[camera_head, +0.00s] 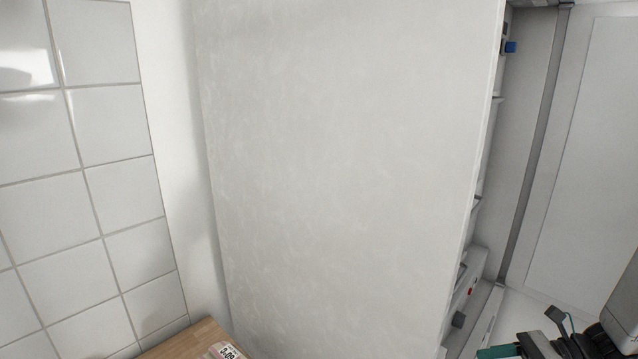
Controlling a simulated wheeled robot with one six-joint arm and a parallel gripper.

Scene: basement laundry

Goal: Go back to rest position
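My arm enters at the lower right corner of the head view. The dark end of it, which looks like my gripper (545,340), is cut off by the bottom edge. A small teal piece (497,352) shows at its left side; I cannot tell whether it is part of the gripper or a separate thing. The fingertips are not clear, so I cannot tell whether the gripper is open, shut or holding anything. It is to the right of a large white panel (345,170).
White wall tiles (110,120) are at the left. A wooden surface (190,343) with a labelled item (226,351) is at the bottom. Right of the panel is a narrow recess with ledges, a blue knob-like part (511,47) and a grey strip (535,150). A pale panel (590,150) stands farther right.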

